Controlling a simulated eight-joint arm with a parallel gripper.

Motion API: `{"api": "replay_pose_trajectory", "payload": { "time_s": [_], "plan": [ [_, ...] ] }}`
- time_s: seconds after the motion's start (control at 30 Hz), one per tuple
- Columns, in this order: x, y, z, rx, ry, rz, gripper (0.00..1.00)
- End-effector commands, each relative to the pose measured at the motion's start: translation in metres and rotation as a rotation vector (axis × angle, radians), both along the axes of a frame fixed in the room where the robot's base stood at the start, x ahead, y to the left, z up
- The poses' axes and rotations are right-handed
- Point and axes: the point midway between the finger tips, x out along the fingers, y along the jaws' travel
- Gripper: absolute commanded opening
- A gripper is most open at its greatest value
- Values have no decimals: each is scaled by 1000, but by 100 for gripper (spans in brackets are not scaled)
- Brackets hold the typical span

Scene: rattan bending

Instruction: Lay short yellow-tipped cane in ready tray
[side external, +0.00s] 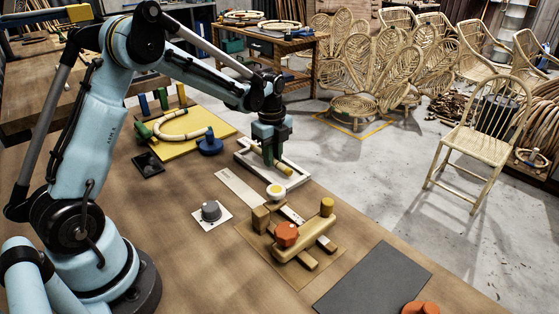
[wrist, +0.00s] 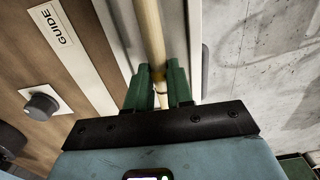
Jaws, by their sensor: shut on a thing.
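The short cane (wrist: 150,30) is pale and runs lengthwise between the green fingers of my gripper (wrist: 160,75) in the wrist view. My gripper (side external: 268,160) is shut on the cane. In the side view the cane's yellowish end (side external: 283,168) shows beside the fingers, low inside the white-rimmed tray (side external: 297,181). The tray's pale long wall (wrist: 195,40) runs alongside the cane in the wrist view. I cannot tell whether the cane touches the tray floor. The fingers hide part of the cane.
A white guide strip (side external: 238,188) and a grey knob (side external: 211,211) lie nearer me. A wooden clamp fixture with an orange knob (side external: 286,234) stands in front. A yellow board (side external: 190,145) with a bent cane is to the left. The table edge is just beyond the tray.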

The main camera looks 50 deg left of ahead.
Motion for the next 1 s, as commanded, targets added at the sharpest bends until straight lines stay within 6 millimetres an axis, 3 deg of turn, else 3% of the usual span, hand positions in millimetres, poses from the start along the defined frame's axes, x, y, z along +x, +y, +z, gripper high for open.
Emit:
{"api": "replay_pose_trajectory", "payload": {
  "time_s": [0.07,0.1,0.27,0.67,1.0],
  "plan": [
    [0,0,0,0,0,0,0],
    [0,0,0,0,0,0,27],
    [0,0,0,0,0,0,51],
    [0,0,8,0,0,0,51],
    [0,0,68,0,0,0,51]
  ]
}}
